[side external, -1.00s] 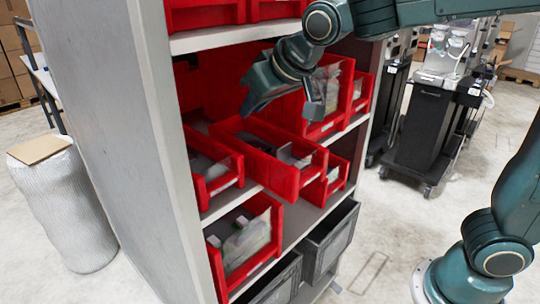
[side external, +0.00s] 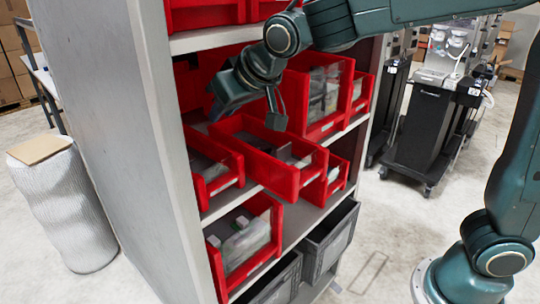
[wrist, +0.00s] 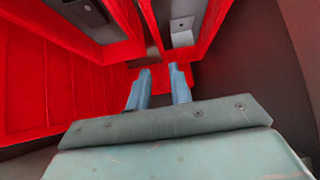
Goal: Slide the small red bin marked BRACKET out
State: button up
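A small red bin (side external: 282,172) sticks out of the middle shelf, farther than its neighbours, and holds grey parts. Other small red bins stand to its left (side external: 218,168) and right (side external: 337,178). No BRACKET mark is readable, so I cannot tell which bin carries it. My gripper (side external: 276,120) hangs above the rear of the protruding bin, apparently clear of it. In the wrist view, its fingers (wrist: 158,72) are apart with nothing between them. Beyond them are two red bins, one with a dark part, the other with a grey block (wrist: 182,30).
Larger red bins (side external: 325,95) stand behind and right of my gripper. The shelf above (side external: 230,38) lies close over my wrist. The grey side panel (side external: 110,130) bounds the rack at left. A lower red bin (side external: 245,245) and grey crates (side external: 330,240) sit below.

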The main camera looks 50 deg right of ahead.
aim_at(203, 135)
jog(key=shift+x, duration=5.75)
grip_shut()
